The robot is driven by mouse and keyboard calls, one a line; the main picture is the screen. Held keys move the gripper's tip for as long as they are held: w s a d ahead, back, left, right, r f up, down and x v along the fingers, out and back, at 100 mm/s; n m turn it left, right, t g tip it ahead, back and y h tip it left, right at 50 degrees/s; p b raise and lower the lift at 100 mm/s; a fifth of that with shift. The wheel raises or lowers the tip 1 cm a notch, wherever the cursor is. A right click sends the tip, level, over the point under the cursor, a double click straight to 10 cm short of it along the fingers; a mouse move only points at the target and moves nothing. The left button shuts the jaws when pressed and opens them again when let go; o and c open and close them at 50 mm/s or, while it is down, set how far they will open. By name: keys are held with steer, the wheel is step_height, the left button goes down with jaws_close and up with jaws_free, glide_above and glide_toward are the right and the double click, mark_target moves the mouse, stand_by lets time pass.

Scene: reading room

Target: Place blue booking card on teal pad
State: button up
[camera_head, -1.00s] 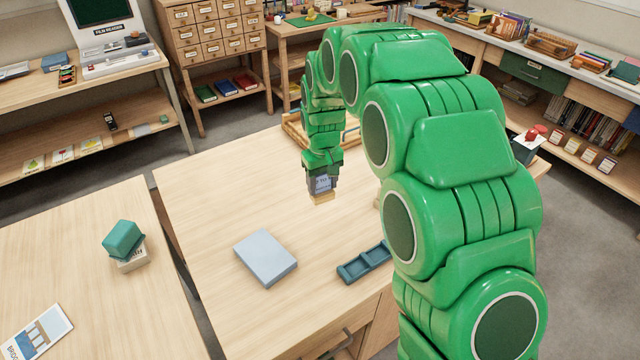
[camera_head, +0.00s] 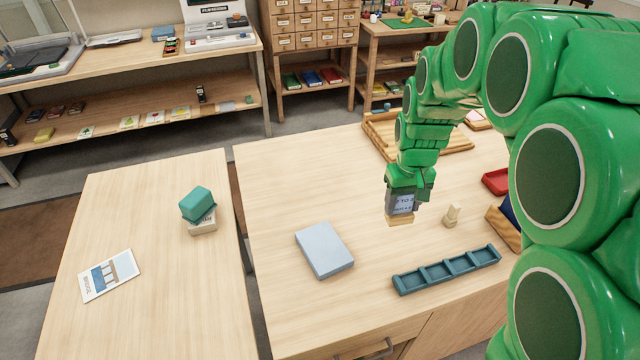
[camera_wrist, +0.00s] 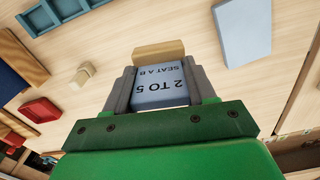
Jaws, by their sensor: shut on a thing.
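My gripper (camera_head: 402,196) is shut on the blue booking card (camera_wrist: 160,88), a pale blue piece with printed lettering, "2 TO 5" and "SEAT A B" in the wrist view. A wooden foot (camera_wrist: 158,50) shows at the card's far end. The card hangs above the middle table (camera_head: 290,180). No flat teal pad is clear to me. A teal block (camera_head: 196,203) sits tilted on a whitish lettered block (camera_head: 203,226) on the left table. A dark teal compartment tray (camera_head: 447,270) lies near the middle table's front edge.
A pale blue-grey slab (camera_head: 324,249) lies left of my gripper. A small wooden piece (camera_head: 452,215), a red tray (camera_head: 496,182) and a wooden tray (camera_head: 440,143) are nearby. A picture card (camera_head: 109,276) lies on the left table. A gap separates the tables.

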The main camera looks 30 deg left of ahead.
steer(key=s+a+r, duration=0.3)
steer(key=s+a, duration=0.1)
steer(key=a, duration=0.7)
steer(key=s+a+r, duration=0.3)
steer(key=a, duration=0.7)
steer(key=s+a+r+n, duration=0.1)
steer(key=s+a+r, duration=0.3)
steer(key=s+a, duration=1.2)
steer(key=shift+w+a+f, duration=0.85)
steer(key=shift+a+f, duration=0.7)
steer(key=shift+a, duration=0.55)
steer(key=shift+w+a+f, duration=0.9)
steer(key=shift+a+f, duration=0.7)
steer(key=shift+a, duration=0.5)
steer(key=shift+w+a+f, duration=0.85)
steer(key=shift+a+f, duration=0.7)
steer(key=shift+a, duration=0.55)
steer(key=shift+f, duration=0.1)
